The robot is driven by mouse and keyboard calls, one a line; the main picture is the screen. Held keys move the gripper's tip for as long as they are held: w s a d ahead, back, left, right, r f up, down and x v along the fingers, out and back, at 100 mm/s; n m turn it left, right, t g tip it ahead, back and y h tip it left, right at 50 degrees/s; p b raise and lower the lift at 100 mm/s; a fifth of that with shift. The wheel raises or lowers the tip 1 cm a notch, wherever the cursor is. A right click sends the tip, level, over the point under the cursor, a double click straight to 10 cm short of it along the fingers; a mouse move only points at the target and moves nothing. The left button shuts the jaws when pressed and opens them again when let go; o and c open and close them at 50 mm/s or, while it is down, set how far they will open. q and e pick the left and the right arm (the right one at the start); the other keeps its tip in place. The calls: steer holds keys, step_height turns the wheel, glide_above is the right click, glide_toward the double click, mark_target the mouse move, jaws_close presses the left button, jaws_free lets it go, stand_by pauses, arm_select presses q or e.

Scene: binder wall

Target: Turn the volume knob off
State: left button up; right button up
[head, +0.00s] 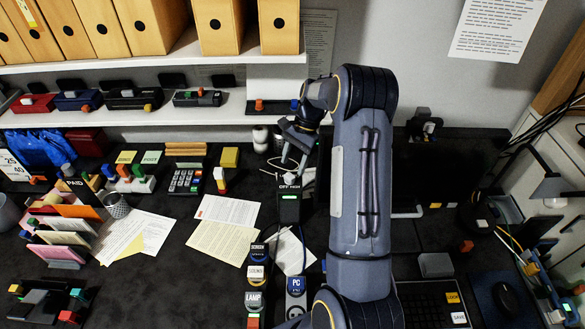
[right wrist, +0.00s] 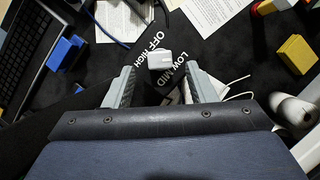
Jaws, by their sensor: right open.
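The volume knob (head: 291,180) is small and pale. My right gripper (head: 296,158) is open just behind and above the knob. In the right wrist view its two fingertips (right wrist: 161,72) are spread, with the knob in the gap just beyond them, apparently untouched. Which label the knob points to cannot be told. My left gripper is not in view.
Labelled switches, including SOUND (head: 257,272) and PC (head: 296,284), stand in front of the knob unit. Paper sheets (head: 228,210) lie to the left, near a calculator (head: 186,180). White rolls (head: 261,138) and a pale cable lie behind. A shelf (head: 150,115) crosses above.

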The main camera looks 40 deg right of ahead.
mark_target(290, 175)
steer(key=x, duration=0.2)
steer(key=shift+a+f, duration=0.1)
steer(key=shift+f, duration=0.15)
steer(key=shift+a+f+p, duration=0.25)
steer(key=shift+f+p, duration=0.1)
steer(key=shift+f, duration=0.25)
steer(key=c, duration=1)
